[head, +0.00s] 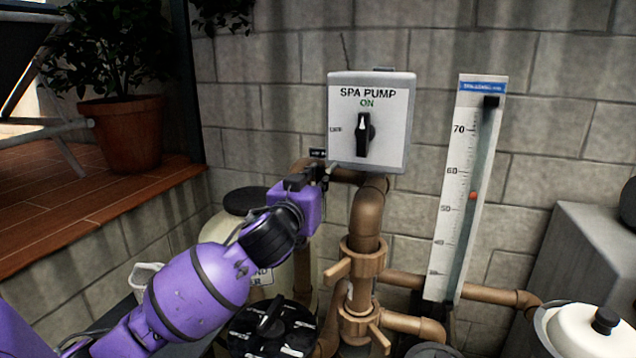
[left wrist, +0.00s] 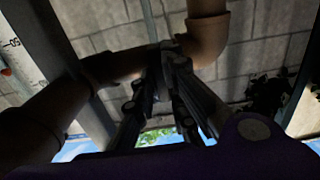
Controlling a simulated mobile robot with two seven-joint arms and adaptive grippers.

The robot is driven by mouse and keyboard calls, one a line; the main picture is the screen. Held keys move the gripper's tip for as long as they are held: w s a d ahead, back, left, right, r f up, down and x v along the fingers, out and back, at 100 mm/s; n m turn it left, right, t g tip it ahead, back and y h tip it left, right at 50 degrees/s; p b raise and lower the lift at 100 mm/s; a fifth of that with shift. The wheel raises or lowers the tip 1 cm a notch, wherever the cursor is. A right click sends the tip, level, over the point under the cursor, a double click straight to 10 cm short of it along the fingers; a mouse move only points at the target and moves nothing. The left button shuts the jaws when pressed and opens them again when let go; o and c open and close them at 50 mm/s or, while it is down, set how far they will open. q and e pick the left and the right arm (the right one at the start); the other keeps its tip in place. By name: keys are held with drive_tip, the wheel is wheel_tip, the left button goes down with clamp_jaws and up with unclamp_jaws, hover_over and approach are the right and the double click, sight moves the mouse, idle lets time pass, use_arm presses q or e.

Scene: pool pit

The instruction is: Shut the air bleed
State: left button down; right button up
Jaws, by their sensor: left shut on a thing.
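The air bleed is at the brown pipe below the spa pump switch box, beside a small dark label (head: 317,154). Its handle is mostly hidden by my fingers, so I cannot tell how it is turned. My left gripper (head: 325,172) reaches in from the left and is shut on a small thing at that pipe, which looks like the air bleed. In the left wrist view the fingers (left wrist: 168,52) come together against the brown pipe (left wrist: 128,66). My right gripper is not in view.
The switch box (head: 390,125), set to ON, hangs just above my gripper. Brown pipes with valve handles (head: 356,265) stand to its right, before the flow gauge (head: 465,190). A black-lidded tank (head: 248,200) is behind my arm. A black round lid (head: 272,330) is below.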

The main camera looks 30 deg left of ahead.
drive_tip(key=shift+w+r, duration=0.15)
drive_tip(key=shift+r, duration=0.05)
use_arm(q)
drive_tip(key=m+p, duration=0.1)
drive_tip(key=m, duration=0.2)
drive_tip(key=m+p, duration=0.1)
drive_tip(key=m, duration=0.2)
drive_tip(key=m+p, duration=0.2)
drive_tip(key=m, duration=0.1)
drive_tip(key=shift+r, duration=0.3)
drive_tip(key=shift+f+m, duration=0.1)
drive_tip(key=shift+m, duration=0.9)
drive_tip(key=shift+f+m, duration=0.1)
drive_tip(key=shift+m, duration=0.9)
drive_tip(key=m, duration=0.5)
drive_tip(key=shift+f+m, duration=0.1)
drive_tip(key=shift+m, duration=0.3)
drive_tip(key=c, duration=1.8)
unclamp_jaws()
drive_tip(key=shift+o, duration=0.6)
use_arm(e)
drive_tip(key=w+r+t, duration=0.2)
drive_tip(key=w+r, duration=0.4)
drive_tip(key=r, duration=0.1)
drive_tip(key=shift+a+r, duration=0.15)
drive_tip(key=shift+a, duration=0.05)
